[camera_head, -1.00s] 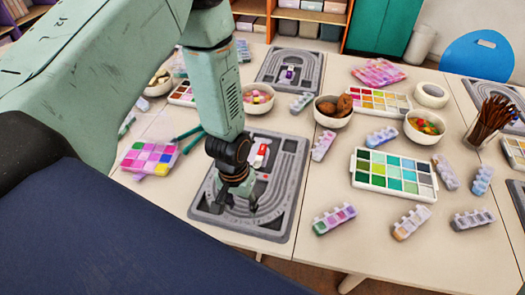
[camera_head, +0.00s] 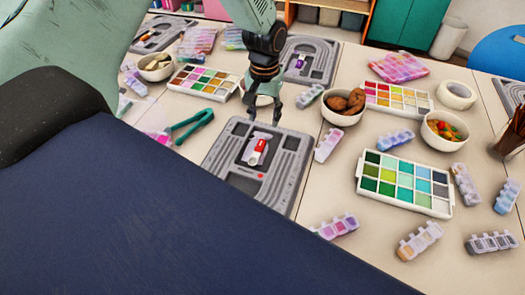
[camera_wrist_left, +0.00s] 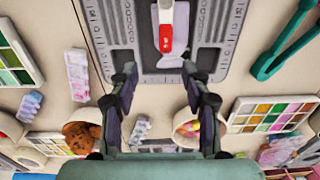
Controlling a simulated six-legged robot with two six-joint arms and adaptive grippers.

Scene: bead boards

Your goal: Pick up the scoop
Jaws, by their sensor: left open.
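A small scoop with a red part and white ends (camera_head: 257,152) lies in the middle recess of the near grey bead board (camera_head: 224,148). In the left wrist view the scoop (camera_wrist_left: 166,38) is at the top centre, beyond the fingertips, on the board (camera_wrist_left: 228,50). My left gripper (camera_head: 263,115) is open and empty, above the far edge of this board and apart from the scoop. Its two fingers also show spread in the left wrist view (camera_wrist_left: 160,88). My right gripper is not in view.
A bowl (camera_head: 245,95) stands partly behind my left gripper. A bowl of brown lumps (camera_head: 332,118) and a paint palette (camera_head: 363,205) are to the right. Green tongs (camera_head: 190,125) lie left of the board. Another board (camera_head: 320,75) with a purple-marked scoop is farther back.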

